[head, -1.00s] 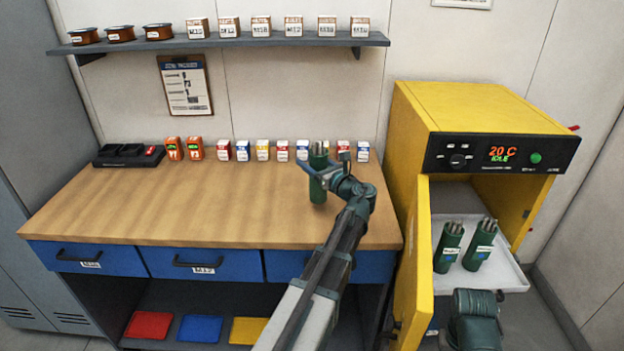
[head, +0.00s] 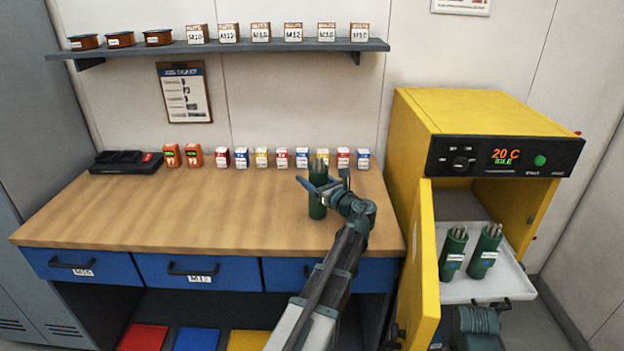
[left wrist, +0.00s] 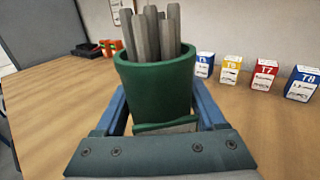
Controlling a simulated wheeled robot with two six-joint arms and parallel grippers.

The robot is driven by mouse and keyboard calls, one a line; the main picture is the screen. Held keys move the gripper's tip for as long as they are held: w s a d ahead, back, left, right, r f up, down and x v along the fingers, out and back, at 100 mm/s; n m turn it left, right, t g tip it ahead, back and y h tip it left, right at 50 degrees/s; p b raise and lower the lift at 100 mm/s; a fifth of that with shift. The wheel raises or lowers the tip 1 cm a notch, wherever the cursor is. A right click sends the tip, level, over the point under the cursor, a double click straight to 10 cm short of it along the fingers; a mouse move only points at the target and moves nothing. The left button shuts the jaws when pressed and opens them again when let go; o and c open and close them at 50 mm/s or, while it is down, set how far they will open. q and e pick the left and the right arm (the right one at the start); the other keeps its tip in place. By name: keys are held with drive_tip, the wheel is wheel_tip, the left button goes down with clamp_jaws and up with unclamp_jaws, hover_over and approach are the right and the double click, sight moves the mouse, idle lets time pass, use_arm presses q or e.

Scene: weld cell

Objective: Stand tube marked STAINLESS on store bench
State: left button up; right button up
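My left gripper (head: 316,186) is shut around a green tube (head: 317,206) filled with grey rods, over the right part of the wooden bench top (head: 190,205). The tube is upright, its bottom at or just above the wood; I cannot tell which. In the left wrist view the tube (left wrist: 155,88) sits between the blue fingers (left wrist: 158,112), and only a sliver of its pale label shows. Two more green tubes (head: 453,255) (head: 485,252) stand on the oven's white tray. Their labels are too small to read. My right arm is low by the tray; its fingers are not clear.
The yellow oven (head: 480,110) stands right of the bench with its door (head: 423,260) open, reading 20 C IDLE. Small labelled boxes (head: 282,158) and a black charger (head: 128,163) line the bench's back. The bench's middle and left are clear. A shelf (head: 220,48) hangs above.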

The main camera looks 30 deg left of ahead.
use_arm(q)
drive_tip(key=o, duration=0.4)
drive_tip(key=shift+r, duration=0.1)
drive_tip(key=v, duration=1.2)
drive_tip(key=shift+s, duration=0.15)
